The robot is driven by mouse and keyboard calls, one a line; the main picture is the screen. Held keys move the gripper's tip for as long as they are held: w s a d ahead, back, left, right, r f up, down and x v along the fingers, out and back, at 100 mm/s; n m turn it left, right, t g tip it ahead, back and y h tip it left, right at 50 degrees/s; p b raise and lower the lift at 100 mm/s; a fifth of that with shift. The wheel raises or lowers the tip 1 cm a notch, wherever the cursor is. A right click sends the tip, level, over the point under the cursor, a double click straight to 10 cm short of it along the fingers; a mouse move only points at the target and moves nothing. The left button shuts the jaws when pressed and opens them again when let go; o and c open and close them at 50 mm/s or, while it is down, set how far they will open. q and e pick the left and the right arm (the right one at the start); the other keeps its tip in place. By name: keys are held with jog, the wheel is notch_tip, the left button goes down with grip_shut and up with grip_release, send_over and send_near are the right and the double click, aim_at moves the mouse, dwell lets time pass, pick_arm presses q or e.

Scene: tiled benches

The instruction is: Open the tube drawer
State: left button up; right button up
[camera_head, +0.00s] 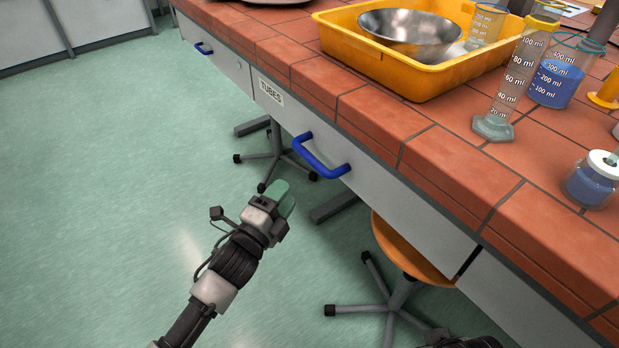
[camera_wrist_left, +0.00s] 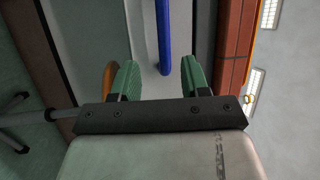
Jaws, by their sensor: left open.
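The tube drawer (camera_head: 385,193) is a grey front under the bench top, with a "TUBES" label (camera_head: 271,91) and a blue bar handle (camera_head: 319,163). Its front looks flush with the bench, so it appears closed. My left gripper (camera_head: 281,196) is open and empty, in front of and a little below the handle in the head view. In the left wrist view the blue handle (camera_wrist_left: 163,45) lies ahead, lined up with the gap between the green fingers (camera_wrist_left: 161,80). I see no contact. My right gripper's fingers do not show.
The tiled bench top (camera_head: 440,150) carries a yellow tray (camera_head: 400,75) with a metal bowl (camera_head: 410,35), a tall cylinder (camera_head: 512,80), a beaker (camera_head: 557,80) and a bottle (camera_head: 592,180). An orange stool (camera_head: 408,255) stands below. Floor to the left is clear.

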aim_at(309, 159)
pick_arm(q)
jog(key=b+x, duration=0.1)
jog(key=x, duration=0.9)
jog(key=shift+w+d+r, duration=0.25)
jog(key=shift+w, duration=0.05)
grip_shut()
